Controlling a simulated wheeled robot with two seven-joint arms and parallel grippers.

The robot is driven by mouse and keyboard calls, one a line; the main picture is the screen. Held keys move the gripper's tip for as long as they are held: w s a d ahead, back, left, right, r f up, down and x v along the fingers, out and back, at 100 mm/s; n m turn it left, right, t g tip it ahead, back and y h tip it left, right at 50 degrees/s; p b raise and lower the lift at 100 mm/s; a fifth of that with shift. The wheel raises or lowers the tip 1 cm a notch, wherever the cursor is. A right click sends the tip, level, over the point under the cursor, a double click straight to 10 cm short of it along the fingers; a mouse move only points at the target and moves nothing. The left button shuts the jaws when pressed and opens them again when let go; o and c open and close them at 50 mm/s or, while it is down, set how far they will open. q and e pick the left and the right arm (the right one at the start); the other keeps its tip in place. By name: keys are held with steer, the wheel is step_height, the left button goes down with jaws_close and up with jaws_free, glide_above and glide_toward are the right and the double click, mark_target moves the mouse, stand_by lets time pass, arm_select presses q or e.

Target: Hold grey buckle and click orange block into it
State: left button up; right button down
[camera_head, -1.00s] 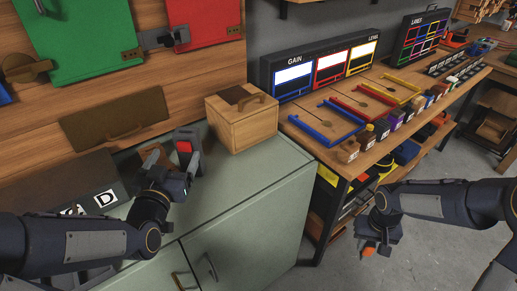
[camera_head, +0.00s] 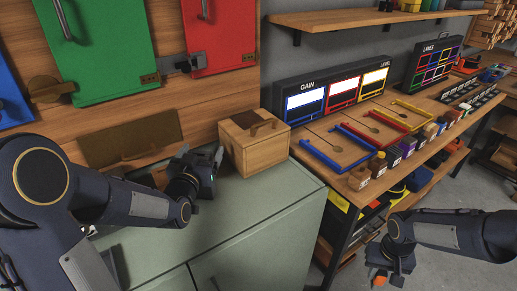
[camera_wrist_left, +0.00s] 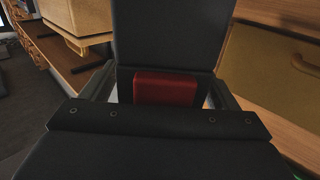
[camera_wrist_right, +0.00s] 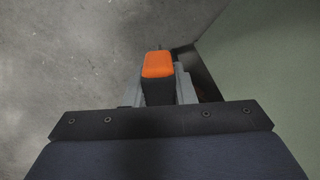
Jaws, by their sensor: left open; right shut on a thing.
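My left gripper (camera_head: 203,162) is open over the green-grey cabinet top, beside the wooden box. In the left wrist view a dark grey buckle body (camera_wrist_left: 170,35) with a red button (camera_wrist_left: 166,89) sits between its spread fingers; I cannot tell whether they touch it. In the head view the gripper mostly hides the buckle. My right gripper (camera_head: 388,274) is shut on the orange block (camera_head: 379,282), low in front of the workbench. The block's orange end (camera_wrist_right: 158,64) shows between the fingers in the right wrist view, with a dark part below it.
A wooden box (camera_head: 254,146) stands on the cabinet (camera_head: 255,222), close to my left gripper. A brown handled panel (camera_head: 130,140) is behind my left arm. The workbench to the right holds coloured trays and several small blocks. Grey floor lies around my right gripper.

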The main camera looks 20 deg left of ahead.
arm_select(q)
steer(key=c, duration=1.2)
steer(key=o, duration=1.2)
steer(key=shift+s, duration=0.1)
